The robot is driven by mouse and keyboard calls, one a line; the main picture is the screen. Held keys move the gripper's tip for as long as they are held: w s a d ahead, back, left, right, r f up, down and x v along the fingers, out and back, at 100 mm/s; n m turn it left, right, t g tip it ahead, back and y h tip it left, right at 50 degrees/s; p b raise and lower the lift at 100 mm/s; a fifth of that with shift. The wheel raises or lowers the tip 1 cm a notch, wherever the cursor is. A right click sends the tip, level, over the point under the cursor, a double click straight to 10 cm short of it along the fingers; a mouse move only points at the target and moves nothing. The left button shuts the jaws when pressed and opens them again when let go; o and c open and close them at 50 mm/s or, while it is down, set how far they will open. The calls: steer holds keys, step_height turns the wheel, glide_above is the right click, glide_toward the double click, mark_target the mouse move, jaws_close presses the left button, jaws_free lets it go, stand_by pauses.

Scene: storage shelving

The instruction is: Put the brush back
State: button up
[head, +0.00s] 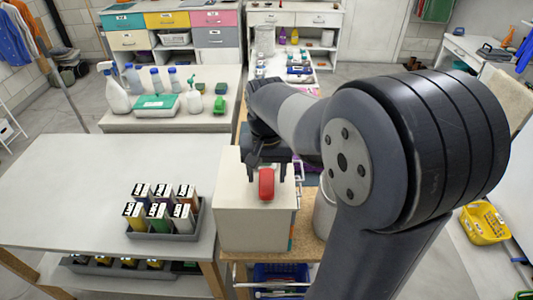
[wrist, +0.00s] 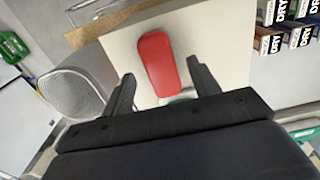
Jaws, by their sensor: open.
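The brush shows as a red, rounded, elongated part (head: 266,184) on the top of a pale box (head: 251,228). In the wrist view the red part (wrist: 159,64) lies over the pale box top (wrist: 218,35), with a small whitish bit at its near end. My gripper (head: 267,162) is over the box, just behind the red part in the head view. In the wrist view my gripper's two dark fingers (wrist: 160,70) stand apart, one on each side of the red part, with gaps visible. Bristles are not visible.
A grey tray (head: 170,237) of several labelled cartons stands left of the box. A pale rounded container (wrist: 72,92) stands close beside the box. Spray bottles (head: 114,91) and a green-lidded tub (head: 157,105) stand on the table behind. The left tabletop (head: 70,180) is largely clear.

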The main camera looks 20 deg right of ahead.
mark_target(267, 182)
step_height(267, 182, up, 9)
steer(key=shift+f, duration=0.15)
stand_by(0.4)
